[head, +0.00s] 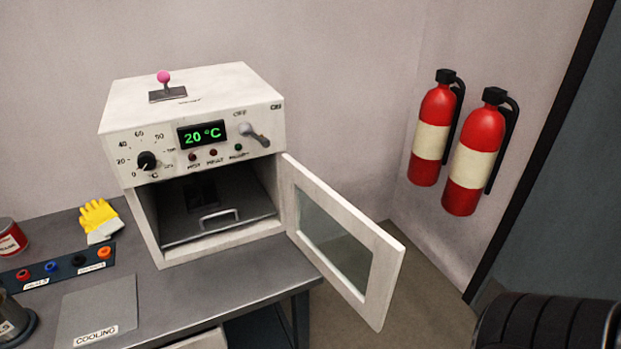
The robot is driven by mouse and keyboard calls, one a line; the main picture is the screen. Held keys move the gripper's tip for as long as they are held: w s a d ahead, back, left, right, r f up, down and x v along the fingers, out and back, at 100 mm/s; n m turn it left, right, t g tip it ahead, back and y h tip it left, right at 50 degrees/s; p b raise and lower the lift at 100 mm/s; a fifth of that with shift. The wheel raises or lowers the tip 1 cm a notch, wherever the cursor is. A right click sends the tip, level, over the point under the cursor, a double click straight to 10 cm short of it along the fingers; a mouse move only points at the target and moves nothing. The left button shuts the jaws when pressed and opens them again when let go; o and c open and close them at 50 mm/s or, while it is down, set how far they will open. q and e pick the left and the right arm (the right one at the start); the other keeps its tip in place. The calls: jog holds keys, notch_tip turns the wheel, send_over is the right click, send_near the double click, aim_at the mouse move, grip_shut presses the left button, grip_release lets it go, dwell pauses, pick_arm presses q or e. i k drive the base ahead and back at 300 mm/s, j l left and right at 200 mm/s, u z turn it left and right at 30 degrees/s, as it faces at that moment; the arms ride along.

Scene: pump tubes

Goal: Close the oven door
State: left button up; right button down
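The white oven (192,100) stands on the grey bench in the head view. Its door (384,268), a white frame around a glass pane, is hinged at the oven's right side. The door stands wide open and swings out past the bench's right edge toward the front right. Inside the open chamber is a dark tray (180,229) with a metal handle (219,219). The display reads 20 °C. Neither my left nor my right gripper is in view.
Two red fire extinguishers (430,134) (478,150) hang on the wall at right. On the bench (240,288), yellow gloves (99,219), a row of coloured plugs (55,268) and a COOLING plate (110,300) lie left of the door. A black ribbed part fills the lower right corner.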

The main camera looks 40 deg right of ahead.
aim_at(388, 254)
jog(key=k+l, duration=0.15)
jog(key=l, duration=0.15)
jog(key=k+l+u, duration=0.1)
jog(key=l, duration=0.2)
jog(key=l+u, duration=0.1)
jog(key=l, duration=0.35)
jog(key=k+l, duration=0.1)
jog(key=l, duration=0.35)
jog(key=i+l+u, duration=0.1)
jog(key=l, duration=0.35)
jog(key=i+l+u, duration=0.1)
jog(key=l, duration=0.35)
